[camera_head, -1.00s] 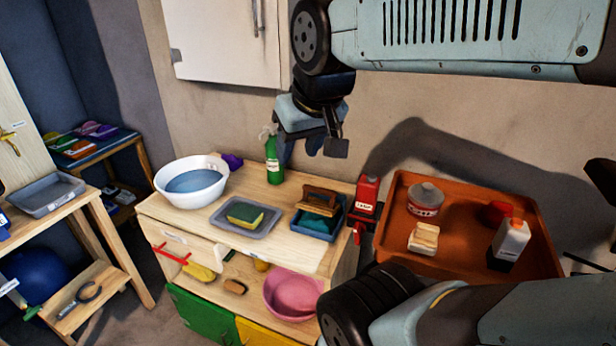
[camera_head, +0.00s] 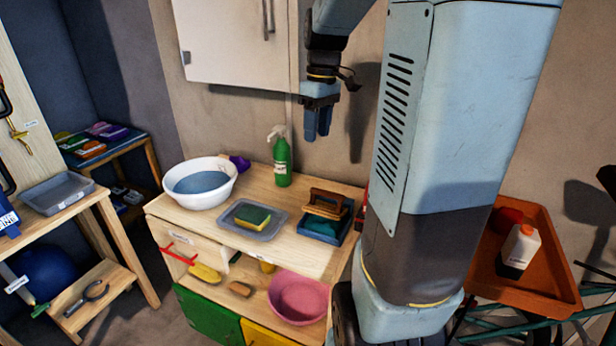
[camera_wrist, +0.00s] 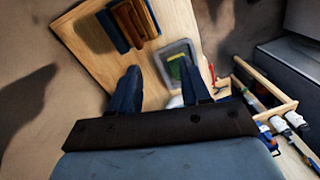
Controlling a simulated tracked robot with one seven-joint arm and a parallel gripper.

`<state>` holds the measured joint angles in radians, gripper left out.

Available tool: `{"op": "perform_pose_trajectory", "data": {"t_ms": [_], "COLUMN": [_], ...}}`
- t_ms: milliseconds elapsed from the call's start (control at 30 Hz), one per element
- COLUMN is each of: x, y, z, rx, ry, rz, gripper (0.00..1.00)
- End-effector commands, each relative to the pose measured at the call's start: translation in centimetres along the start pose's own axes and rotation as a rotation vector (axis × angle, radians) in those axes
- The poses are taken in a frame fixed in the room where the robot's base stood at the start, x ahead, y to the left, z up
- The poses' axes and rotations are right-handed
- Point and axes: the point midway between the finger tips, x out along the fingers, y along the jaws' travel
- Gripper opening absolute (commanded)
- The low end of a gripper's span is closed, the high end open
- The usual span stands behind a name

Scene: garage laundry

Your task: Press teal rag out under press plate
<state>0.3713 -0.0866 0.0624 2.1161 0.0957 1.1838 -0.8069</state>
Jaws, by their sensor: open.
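The teal rag (camera_head: 318,225) lies in a dark blue tray (camera_head: 337,235) at the right end of the wooden counter. The press plate (camera_head: 326,204), brown with a wooden handle, sits on top of the rag and hides part of it. My gripper (camera_head: 318,136) is open and empty, pointing down in the air above the back of the counter, well above the tray. In the wrist view my gripper's fingers (camera_wrist: 168,85) are spread apart, and the press plate (camera_wrist: 133,22) and tray (camera_wrist: 110,32) show beyond them at the top.
A green spray bottle (camera_head: 282,160) stands behind a grey tray (camera_head: 232,220) with a sponge (camera_head: 252,215). A white basin (camera_head: 197,180) is at the left. An orange tray (camera_head: 540,290) is at the right.

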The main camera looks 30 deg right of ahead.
Motion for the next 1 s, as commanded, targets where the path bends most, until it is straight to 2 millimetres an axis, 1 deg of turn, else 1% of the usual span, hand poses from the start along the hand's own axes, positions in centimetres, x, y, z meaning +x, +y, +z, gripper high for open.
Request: {"op": "perform_pose_trajectory", "data": {"t_ms": [33, 200, 300, 400, 533, 667, 767, 1000], "x": [0.7, 2.7, 3.8, 4.5, 5.1, 5.8, 6.9, 10.7], "y": [1.6, 5.9, 7.9, 9.3, 10.3, 10.4, 10.1, 9.1], "z": [-0.2, -0.6, -0.6, -0.5, -0.4, -0.3, -0.2, 0.1], "rx": [-0.017, -0.101, -0.143, -0.172, -0.194, -0.200, -0.200, -0.200], "ry": [-0.017, -0.049, -0.056, -0.056, -0.054, -0.055, -0.055, -0.056], "rz": [-0.032, -0.132, -0.181, -0.215, -0.240, -0.247, -0.248, -0.247], "gripper": [0.47, 0.47, 0.47, 0.47, 0.47, 0.47, 0.47, 0.47]}}
